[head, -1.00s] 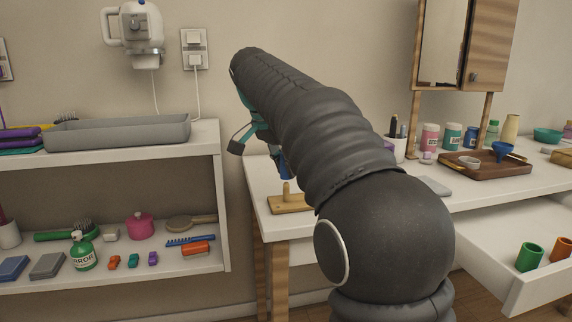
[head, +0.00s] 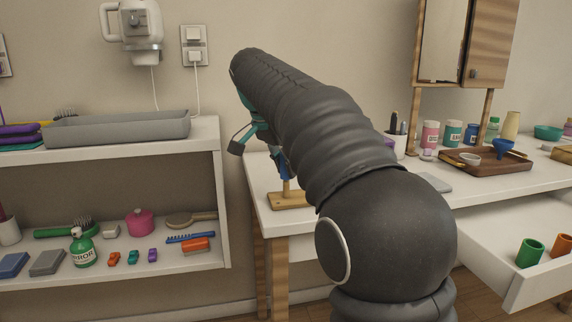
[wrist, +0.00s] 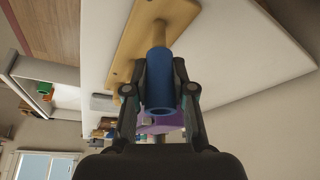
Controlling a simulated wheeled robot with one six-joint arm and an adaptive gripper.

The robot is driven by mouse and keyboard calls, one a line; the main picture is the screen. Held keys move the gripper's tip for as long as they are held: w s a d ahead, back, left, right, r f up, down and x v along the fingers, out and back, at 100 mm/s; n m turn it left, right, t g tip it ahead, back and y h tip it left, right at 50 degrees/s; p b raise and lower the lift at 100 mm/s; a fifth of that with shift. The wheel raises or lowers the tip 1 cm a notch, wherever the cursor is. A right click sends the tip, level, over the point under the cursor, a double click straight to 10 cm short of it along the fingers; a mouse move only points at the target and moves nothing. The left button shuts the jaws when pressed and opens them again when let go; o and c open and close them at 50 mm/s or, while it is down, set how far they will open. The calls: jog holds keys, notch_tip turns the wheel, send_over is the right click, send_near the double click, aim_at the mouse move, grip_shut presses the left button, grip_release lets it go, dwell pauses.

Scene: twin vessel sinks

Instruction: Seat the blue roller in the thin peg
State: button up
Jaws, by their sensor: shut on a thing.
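My gripper (wrist: 160,88) is shut on the blue roller (wrist: 159,65), a hollow tube whose near open end faces the wrist camera. The thin wooden peg (wrist: 160,32) stands on a wooden base (wrist: 130,48) just past the roller's far end. In the head view, the blue roller (head: 284,171) sits just above the peg (head: 287,187), roughly in line with it, over the base (head: 286,201). I cannot tell whether the peg's tip is inside the roller. My arm hides most of the gripper in the head view.
The base stands near the left end of the white counter (head: 262,182). A brown tray (head: 510,165), bottles and a cup of brushes stand farther right. An open drawer holds a green cup (head: 530,253) and an orange one. A shelf with small items is at left.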

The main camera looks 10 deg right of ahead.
aim_at(283, 176)
jog(key=shift+f+b, duration=1.7)
jog(key=shift+f, duration=0.65)
jog(key=o, duration=0.9)
jog(key=shift+v, duration=5.95)
